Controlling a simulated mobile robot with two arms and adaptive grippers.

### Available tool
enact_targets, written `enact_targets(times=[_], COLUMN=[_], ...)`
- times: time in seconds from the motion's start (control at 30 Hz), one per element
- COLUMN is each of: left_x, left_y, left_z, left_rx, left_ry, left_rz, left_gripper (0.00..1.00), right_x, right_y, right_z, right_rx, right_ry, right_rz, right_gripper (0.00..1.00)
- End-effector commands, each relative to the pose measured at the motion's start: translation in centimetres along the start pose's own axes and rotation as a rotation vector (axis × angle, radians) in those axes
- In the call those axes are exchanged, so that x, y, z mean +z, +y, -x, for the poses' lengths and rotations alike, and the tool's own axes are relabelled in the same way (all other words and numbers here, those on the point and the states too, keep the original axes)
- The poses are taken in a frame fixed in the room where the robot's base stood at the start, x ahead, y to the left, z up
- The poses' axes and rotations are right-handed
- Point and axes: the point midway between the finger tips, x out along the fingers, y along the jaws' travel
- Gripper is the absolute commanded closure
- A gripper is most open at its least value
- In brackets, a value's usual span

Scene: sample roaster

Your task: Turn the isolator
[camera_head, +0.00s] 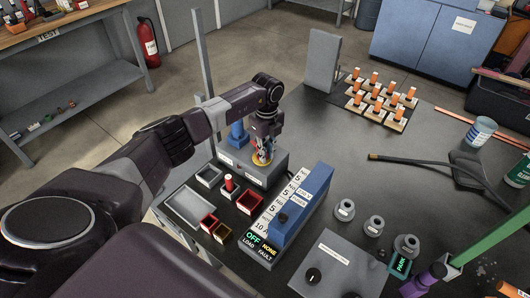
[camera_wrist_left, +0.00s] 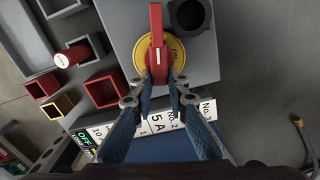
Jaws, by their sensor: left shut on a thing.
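The isolator is a red handle (camera_wrist_left: 157,30) on a round yellow plate (camera_wrist_left: 172,58), on top of a grey box (camera_head: 280,168). In the wrist view the handle points up the picture, in line with my gripper. My left gripper (camera_wrist_left: 160,82) is shut on the near end of the red handle. In the head view my left gripper (camera_head: 263,150) reaches down onto the yellow plate and hides most of the handle. My right gripper is not in view.
A blue block (camera_head: 302,205) with white number labels and a display reading OFF stands in front of the box. Small trays and red and yellow bins (camera_head: 249,201) lie left. A black round socket (camera_wrist_left: 187,14) is close beside the handle. Orange-topped pieces (camera_head: 376,78) stand further back.

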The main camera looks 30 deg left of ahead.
Motion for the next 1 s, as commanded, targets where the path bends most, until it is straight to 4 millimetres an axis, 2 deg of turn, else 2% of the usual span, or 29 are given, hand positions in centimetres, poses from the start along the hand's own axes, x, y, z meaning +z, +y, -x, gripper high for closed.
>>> enact_targets(times=[0.4,0.97,1.0], left_x=[0.11,0.17,0.17], left_y=[-0.58,-0.64,-0.64], left_z=[0.18,0.15,0.15], left_rx=[-0.003,-0.004,-0.004], left_ry=[-0.002,-0.002,-0.002], left_rz=[0.203,0.236,0.236], left_gripper=[1.00,1.00,0.85], right_x=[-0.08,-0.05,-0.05], right_y=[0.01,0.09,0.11], right_z=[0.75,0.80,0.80], right_rx=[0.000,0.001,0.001], right_ry=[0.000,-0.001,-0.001], right_rz=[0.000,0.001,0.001], right_gripper=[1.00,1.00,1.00])
